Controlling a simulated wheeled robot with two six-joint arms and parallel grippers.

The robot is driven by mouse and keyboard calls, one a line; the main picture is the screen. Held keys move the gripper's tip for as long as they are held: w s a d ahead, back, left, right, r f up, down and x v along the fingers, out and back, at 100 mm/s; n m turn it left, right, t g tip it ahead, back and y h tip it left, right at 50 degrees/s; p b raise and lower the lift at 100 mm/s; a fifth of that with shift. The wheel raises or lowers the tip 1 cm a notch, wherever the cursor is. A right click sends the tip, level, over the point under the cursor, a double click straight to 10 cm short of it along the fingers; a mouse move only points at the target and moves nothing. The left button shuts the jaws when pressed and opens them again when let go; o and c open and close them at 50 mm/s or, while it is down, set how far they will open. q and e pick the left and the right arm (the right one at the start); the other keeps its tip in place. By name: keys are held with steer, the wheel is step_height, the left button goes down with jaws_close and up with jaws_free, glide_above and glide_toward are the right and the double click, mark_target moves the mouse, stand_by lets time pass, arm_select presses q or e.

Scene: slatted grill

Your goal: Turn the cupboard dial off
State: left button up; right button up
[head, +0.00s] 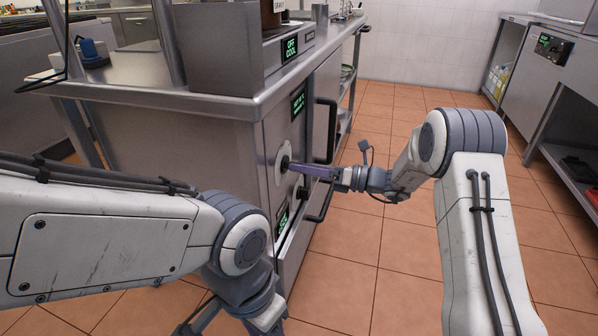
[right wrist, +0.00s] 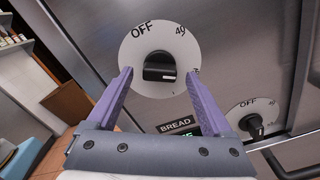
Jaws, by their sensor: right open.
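A round white dial plate (right wrist: 135,52) with a black knob (right wrist: 159,68) is on a metal cupboard front. In the head view the right gripper (head: 290,164) reaches in from the right to this dial (head: 280,179). A second OFF dial (right wrist: 252,118) is at lower right, by a BREAD label (right wrist: 177,125).
The metal cupboard (head: 185,140) has green displays (head: 298,101) and bar handles (head: 325,130) close to my right gripper. Another counter (head: 545,75) stands at the far right. The tiled floor (head: 400,250) between them is clear. My left forearm crosses the lower left.

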steer(key=shift+x, duration=0.85)
jaws_close()
